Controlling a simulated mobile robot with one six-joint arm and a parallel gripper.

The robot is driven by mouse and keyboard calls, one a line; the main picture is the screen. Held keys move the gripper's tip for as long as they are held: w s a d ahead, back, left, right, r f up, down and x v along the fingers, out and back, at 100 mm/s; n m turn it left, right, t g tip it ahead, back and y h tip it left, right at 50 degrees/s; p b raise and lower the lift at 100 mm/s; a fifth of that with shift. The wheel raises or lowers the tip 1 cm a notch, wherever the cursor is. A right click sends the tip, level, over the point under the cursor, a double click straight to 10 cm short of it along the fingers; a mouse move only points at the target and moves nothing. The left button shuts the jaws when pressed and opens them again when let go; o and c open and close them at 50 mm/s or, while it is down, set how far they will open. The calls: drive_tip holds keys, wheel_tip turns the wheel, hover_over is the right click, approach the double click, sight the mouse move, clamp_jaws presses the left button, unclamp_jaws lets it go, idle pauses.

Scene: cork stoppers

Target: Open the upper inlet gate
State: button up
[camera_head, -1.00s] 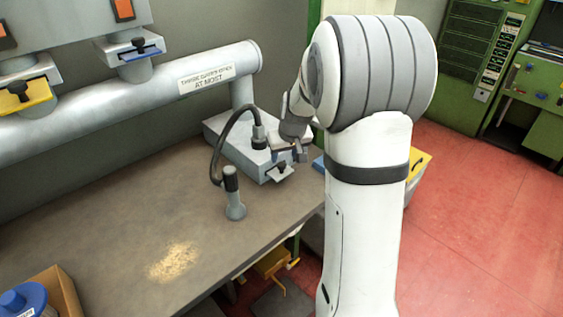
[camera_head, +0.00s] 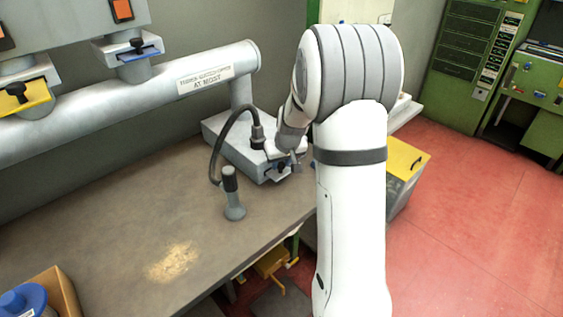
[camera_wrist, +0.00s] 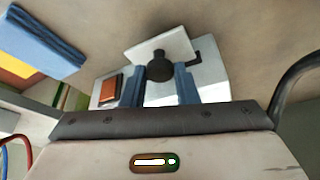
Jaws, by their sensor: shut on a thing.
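A grey box (camera_head: 238,152) stands at the back of the bench, with a small gate on its front right. In the wrist view this gate shows as a pale plate (camera_wrist: 158,40) with a black knob (camera_wrist: 160,68). My gripper (camera_head: 284,165) is at the gate. In the wrist view its two blue fingers (camera_wrist: 160,84) are on either side of the knob and shut on it. In the head view my gripper hides most of the gate. I cannot tell how far the plate is slid out.
A grey pipe (camera_head: 110,112) with a sign (camera_head: 205,77) carries a blue gate (camera_head: 138,54) and a yellow gate (camera_head: 24,97). A black hose (camera_head: 218,140) and an upright grey nozzle (camera_head: 232,195) are close to the box. Cork dust (camera_head: 173,262) lies on the bench.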

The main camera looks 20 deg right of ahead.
clamp_jaws()
drive_tip(key=shift+s+d+f+b, duration=0.15)
drive_tip(key=shift+s+b, duration=0.1)
drive_tip(key=shift+b, duration=0.15)
drive_tip(key=s+b, duration=0.1)
drive_tip(key=s+d+b, duration=0.1)
drive_tip(key=s, duration=0.1)
drive_tip(key=shift+s+d+b, duration=0.2)
drive_tip(key=shift+b, duration=0.2)
drive_tip(key=shift+s+d, duration=0.15)
drive_tip(key=shift+s, duration=0.3)
drive_tip(key=shift+r, duration=0.2)
drive_tip(key=o, duration=0.6)
unclamp_jaws()
